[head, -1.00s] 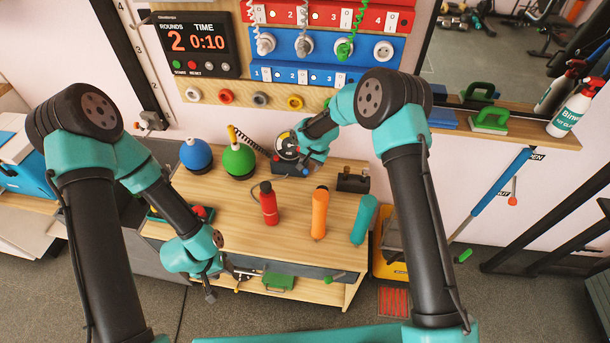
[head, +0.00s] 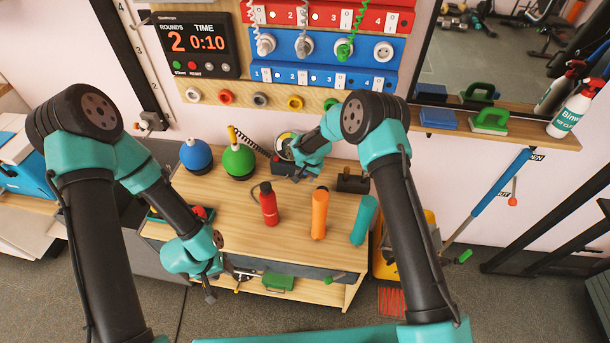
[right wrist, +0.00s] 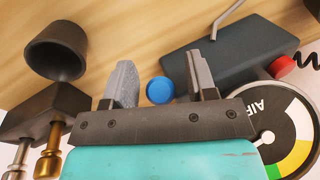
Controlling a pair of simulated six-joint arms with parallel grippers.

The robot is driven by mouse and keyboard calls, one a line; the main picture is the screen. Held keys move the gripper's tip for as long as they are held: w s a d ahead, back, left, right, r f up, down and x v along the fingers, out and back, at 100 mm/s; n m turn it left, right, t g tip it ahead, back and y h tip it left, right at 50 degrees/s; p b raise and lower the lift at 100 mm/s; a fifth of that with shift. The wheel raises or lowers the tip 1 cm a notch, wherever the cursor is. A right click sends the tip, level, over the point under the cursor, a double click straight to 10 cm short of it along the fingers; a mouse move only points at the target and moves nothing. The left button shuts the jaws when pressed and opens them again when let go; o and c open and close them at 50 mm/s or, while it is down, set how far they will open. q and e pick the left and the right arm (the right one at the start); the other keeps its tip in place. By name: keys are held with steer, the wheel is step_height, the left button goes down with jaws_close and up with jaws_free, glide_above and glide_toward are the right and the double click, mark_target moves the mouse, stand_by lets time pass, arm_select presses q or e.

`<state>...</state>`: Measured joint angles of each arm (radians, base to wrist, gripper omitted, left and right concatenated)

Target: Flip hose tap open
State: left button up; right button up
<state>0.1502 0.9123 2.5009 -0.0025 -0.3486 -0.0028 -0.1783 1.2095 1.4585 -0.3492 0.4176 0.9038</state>
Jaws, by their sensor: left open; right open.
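I cannot tell for certain which part is the hose tap. A black box (head: 280,167) with a round air gauge (head: 287,146) stands at the back of the workbench. In the right wrist view the box (right wrist: 228,55) carries a bent metal lever (right wrist: 227,17), a red knob (right wrist: 284,66) and the gauge (right wrist: 285,135). A blue round cap (right wrist: 160,90) shows between the fingers of my right gripper (right wrist: 163,72), which is open and empty close to the box. My left gripper (head: 226,287) is open and empty at the bench's front left edge.
Blue (head: 196,155) and green (head: 238,160) round items stand behind left. A dark block (head: 352,181) with brass fittings (right wrist: 48,160) is beside the gauge box.

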steer(key=shift+f, duration=0.25)
jaws_close()
stand_by(0.3)
